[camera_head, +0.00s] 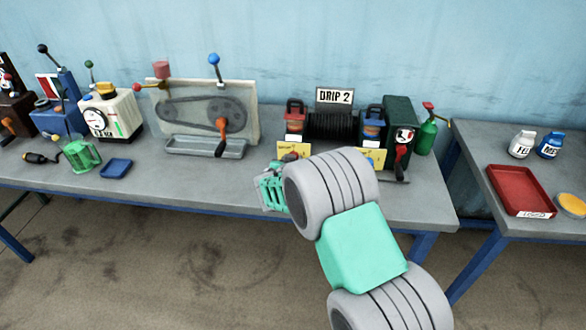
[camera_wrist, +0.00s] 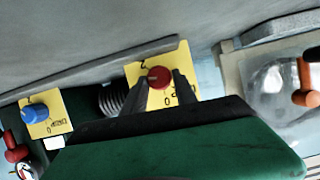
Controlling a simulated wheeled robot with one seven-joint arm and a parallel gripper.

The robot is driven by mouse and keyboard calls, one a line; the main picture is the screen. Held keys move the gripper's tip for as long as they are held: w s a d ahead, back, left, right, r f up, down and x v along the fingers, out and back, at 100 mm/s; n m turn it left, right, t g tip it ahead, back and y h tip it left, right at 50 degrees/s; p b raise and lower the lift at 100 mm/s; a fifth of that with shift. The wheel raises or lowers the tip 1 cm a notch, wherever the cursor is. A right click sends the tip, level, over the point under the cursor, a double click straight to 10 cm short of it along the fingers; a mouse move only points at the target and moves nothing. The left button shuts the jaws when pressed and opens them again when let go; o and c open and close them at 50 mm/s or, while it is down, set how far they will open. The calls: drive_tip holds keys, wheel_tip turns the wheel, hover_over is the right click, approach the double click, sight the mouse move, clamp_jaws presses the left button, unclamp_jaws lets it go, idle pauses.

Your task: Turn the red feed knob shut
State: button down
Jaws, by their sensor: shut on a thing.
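The red feed knob (camera_wrist: 159,77) sits on a yellow dial plate (camera_wrist: 186,68) in the wrist view. The plate carries a 2 and a 0, seen upside down. My gripper (camera_wrist: 161,83) has one dark finger on each side of the knob and is shut on it. In the head view my gripper (camera_head: 272,187) is at the front of the DRIP 2 station, partly behind my arm. The yellow plate (camera_head: 298,147) shows just above it. The knob's exact pointer position is hard to read.
A blue knob (camera_wrist: 36,111) on its own yellow plate is beside it. The DRIP 2 sign (camera_head: 335,96) stands behind, with a green box (camera_head: 398,118) on the right. A belt-drive panel (camera_head: 180,105) stands on the left. The bench front edge is clear.

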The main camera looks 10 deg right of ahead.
drive_tip(key=n+h+b, duration=0.2)
drive_tip(key=n+b, duration=0.2)
drive_tip(key=b, duration=0.1)
drive_tip(key=shift+w+a+f+h, duration=0.1)
drive_tip(key=shift+a+f+h, duration=0.15)
drive_tip(key=shift+a+h, duration=0.15)
drive_tip(key=n+h+b, duration=0.1)
drive_tip(key=n+b, duration=0.1)
drive_tip(key=shift+a+n+g+h, duration=0.1)
drive_tip(key=shift+n+g+h, duration=0.2)
drive_tip(key=shift+n+h, duration=0.1)
drive_tip(key=shift+w+n+h+b, duration=0.1)
drive_tip(key=shift+n+h+b, duration=0.5)
drive_tip(key=shift+n, duration=0.5)
drive_tip(key=c, duration=1.3)
unclamp_jaws()
drive_tip(key=shift+o, duration=0.2)
drive_tip(key=shift+a, duration=0.1)
drive_tip(key=v, duration=0.7)
drive_tip(key=shift+s+a, duration=0.2)
drive_tip(key=shift+s, duration=0.2)
